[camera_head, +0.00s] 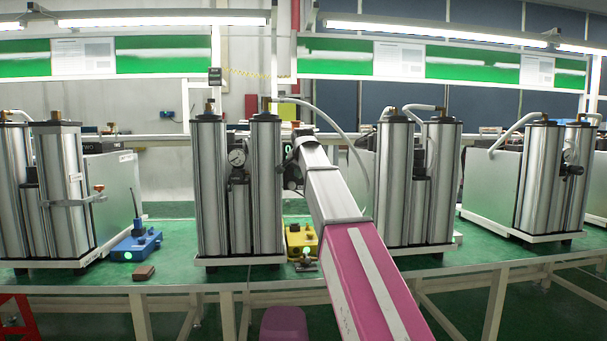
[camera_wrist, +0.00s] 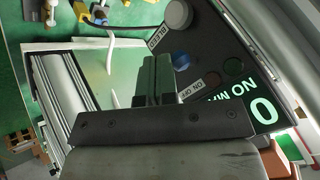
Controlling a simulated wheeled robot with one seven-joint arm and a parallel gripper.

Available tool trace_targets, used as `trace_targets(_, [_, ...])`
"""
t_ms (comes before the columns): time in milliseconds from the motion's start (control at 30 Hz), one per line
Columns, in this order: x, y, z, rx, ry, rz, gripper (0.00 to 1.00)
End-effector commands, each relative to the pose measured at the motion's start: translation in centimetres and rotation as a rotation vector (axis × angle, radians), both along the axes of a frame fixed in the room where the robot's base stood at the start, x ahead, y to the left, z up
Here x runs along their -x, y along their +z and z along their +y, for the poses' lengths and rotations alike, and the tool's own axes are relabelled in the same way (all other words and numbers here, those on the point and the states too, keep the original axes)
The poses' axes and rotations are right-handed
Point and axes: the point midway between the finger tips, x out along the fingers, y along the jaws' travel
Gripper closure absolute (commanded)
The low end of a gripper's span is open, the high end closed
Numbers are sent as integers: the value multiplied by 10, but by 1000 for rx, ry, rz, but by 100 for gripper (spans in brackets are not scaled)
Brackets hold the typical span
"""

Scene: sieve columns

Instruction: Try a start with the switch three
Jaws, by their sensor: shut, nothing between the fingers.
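A dark control panel (camera_wrist: 245,45) fills the right of the wrist view, rotated in the picture. It carries a grey round knob (camera_wrist: 179,14) near a BLEED label, a blue knob (camera_wrist: 181,60), an ON OFF label (camera_wrist: 193,88), a dark red round part (camera_wrist: 233,67) and a lit green readout with a 0 (camera_wrist: 263,109). No number three can be read. My gripper (camera_wrist: 158,62) is shut and empty, its fingertips left of the blue knob; contact cannot be told. In the head view my arm hides the gripper and most of this panel.
Several silver twin-column units stand along the green bench, including one left of my arm (camera_head: 210,190) and one right of it (camera_head: 392,180). A yellow box (camera_head: 300,238) sits by my arm, a blue box (camera_head: 137,243) further left. A white hose (camera_head: 345,135) arches behind my arm.

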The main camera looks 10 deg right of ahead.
Motion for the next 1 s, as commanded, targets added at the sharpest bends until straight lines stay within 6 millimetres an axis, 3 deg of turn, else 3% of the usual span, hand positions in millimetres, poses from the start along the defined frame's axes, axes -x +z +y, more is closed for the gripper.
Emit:
trace_targets(400, [0,0,5,0,3,1,100])
trace_targets(1000, [-12,0,-6,-1,5,1,100])
